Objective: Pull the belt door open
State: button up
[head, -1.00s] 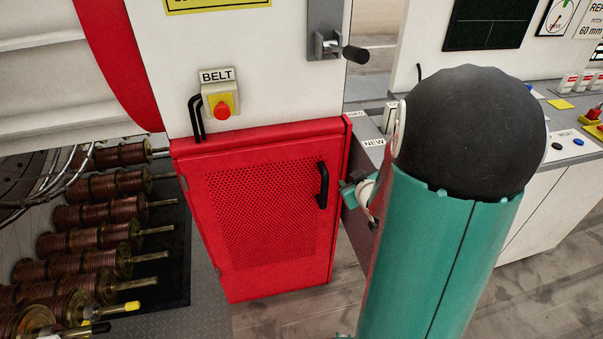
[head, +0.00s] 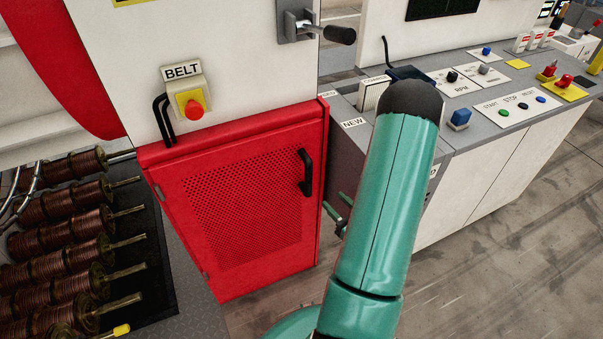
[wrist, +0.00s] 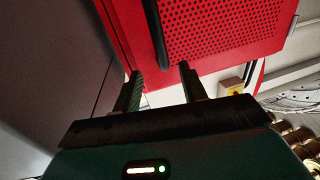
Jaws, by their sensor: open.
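The red belt door (head: 238,215) has a perforated panel and looks shut, under the BELT sign. Its black bar handle (head: 305,172) stands near the right edge. My gripper (head: 337,212) is just right of the door's right edge, lower than the handle and partly hidden behind my arm. In the wrist view, my open gripper (wrist: 160,70) points at the door (wrist: 220,30). The lower end of the handle (wrist: 155,35) lies ahead of the gap between the fingers. The fingers look empty, and no contact with the handle shows.
A yellow box with a red button (head: 190,103) and a black bent bar (head: 163,120) sit above the door. Copper spools (head: 70,230) stand at left. A control desk (head: 480,95) is at right. Bare floor (head: 500,230) lies in front.

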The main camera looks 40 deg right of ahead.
aim_at(311, 178)
jog(key=w, duration=0.4)
jog(key=w+d, duration=0.1)
jog(key=w, duration=0.8)
jog(key=shift+w+d, duration=0.2)
jog(key=shift+w, duration=0.05)
grip_shut()
